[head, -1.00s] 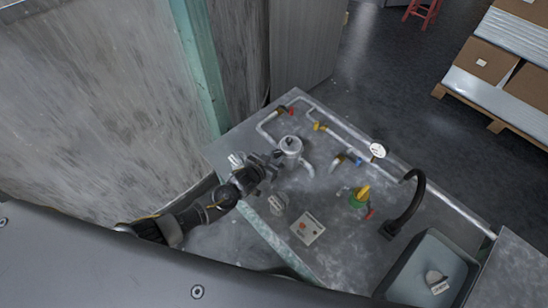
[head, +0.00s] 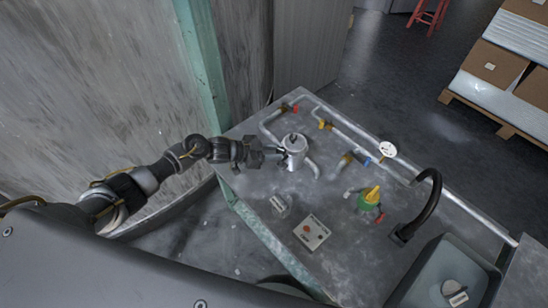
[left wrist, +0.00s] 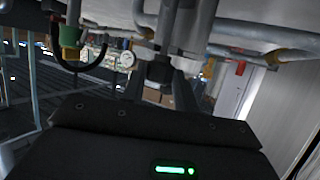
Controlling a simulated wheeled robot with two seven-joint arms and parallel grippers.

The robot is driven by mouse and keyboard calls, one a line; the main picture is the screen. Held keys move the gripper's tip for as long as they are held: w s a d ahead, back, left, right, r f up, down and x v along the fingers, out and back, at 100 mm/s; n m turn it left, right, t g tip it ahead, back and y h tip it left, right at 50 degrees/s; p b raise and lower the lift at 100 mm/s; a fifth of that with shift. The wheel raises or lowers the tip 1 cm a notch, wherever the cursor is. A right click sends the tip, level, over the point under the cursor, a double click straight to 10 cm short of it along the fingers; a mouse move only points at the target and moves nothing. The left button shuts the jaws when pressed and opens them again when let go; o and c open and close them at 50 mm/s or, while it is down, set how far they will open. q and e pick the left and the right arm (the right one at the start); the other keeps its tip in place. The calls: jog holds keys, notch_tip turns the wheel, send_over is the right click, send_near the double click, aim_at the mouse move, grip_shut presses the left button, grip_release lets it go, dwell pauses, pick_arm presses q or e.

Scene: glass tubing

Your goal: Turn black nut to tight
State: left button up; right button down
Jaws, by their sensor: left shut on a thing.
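The black nut (left wrist: 160,70) shows in the left wrist view, at the lower end of a grey fitting as pictured there. My left gripper (left wrist: 160,88) has a finger on each side of the nut and is shut on it. In the head view my left gripper (head: 279,154) reaches in from the left to the side of an upright grey metal canister (head: 295,157) on the bench. The nut is too small or hidden to make out in the head view. I cannot see how tight it is. My right gripper is in neither view.
Grey pipes with red, yellow and blue handles run along the back of the metal bench (head: 345,250).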

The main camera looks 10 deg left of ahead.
pick_arm(q)
jog(key=shift+w+m+g+b, duration=0.1)
jog(key=shift+m+g+b, duration=0.3)
jog(key=shift+g+b, duration=0.1)
jog(key=o, duration=1)
jog(key=shift+w+a+r, duration=0.1)
